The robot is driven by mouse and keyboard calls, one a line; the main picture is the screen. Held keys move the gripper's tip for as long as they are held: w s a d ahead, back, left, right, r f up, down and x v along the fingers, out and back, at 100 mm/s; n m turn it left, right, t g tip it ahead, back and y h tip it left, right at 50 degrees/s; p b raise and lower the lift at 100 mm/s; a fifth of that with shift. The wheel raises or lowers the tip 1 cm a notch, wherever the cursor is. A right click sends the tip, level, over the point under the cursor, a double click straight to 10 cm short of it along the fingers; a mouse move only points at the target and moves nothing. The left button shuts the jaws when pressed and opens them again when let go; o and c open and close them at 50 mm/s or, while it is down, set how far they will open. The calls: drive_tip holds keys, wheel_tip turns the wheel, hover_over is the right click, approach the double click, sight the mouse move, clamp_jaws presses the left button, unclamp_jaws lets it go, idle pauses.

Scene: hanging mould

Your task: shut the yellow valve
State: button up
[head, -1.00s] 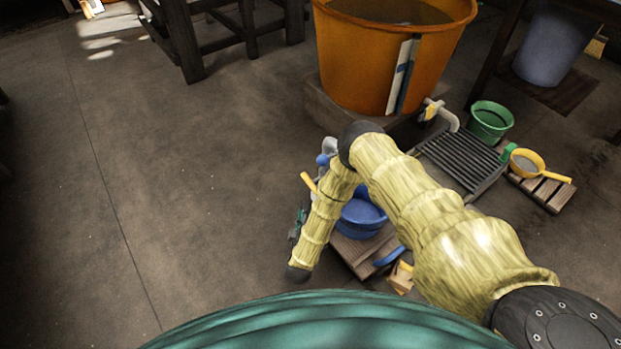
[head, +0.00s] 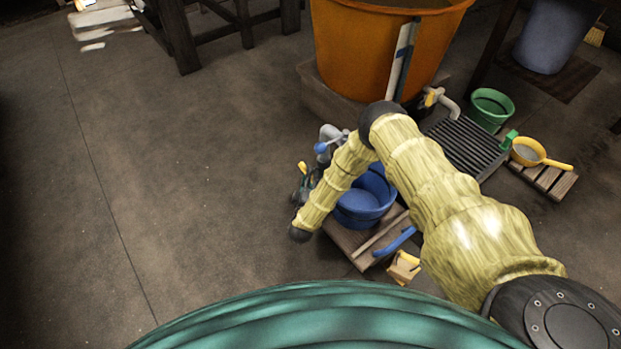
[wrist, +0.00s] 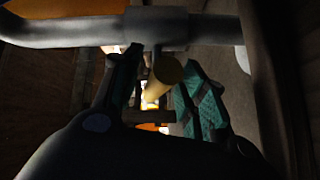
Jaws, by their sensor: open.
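A yellow valve handle (head: 303,167) shows at the left end of the grey pipework, beside the blue tub, in the head view. It is partly hidden by my gripper (head: 302,184). In the wrist view the yellow handle (wrist: 164,74) is a short bar hanging below a grey pipe (wrist: 150,28), between my open fingers. The dark left finger and the teal-padded right finger (wrist: 203,98) stand on either side of it, with a visible gap on the right. Contact on the left is unclear. A second yellow valve (head: 433,97) sits on a grey spout by the orange vat.
The orange vat (head: 365,55) stands on a block behind. A blue tub (head: 366,197) sits on a wooden board under my arm. A dark grate (head: 466,146), green bucket (head: 490,106) and yellow pan (head: 528,150) lie to the right. The floor at left (head: 180,190) is clear.

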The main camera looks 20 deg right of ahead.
drive_tip(key=shift+w+d, duration=0.1)
drive_tip(key=shift+w, duration=0.2)
clamp_jaws()
drive_tip(key=p, duration=0.2)
drive_tip(key=shift+a+r+n+g+p, duration=0.2)
drive_tip(key=shift+r+n+g+p, duration=0.15)
drive_tip(key=shift+n+g+p, duration=0.05)
drive_tip(key=shift+n+g+y+p, duration=0.3)
drive_tip(key=shift+p, duration=0.4)
drive_tip(key=shift+d+f+n+g+p, duration=0.1)
drive_tip(key=shift+f+n+g+p, duration=0.05)
drive_tip(key=shift+n+g+p, duration=0.2)
unclamp_jaws()
drive_tip(key=shift+d, duration=0.1)
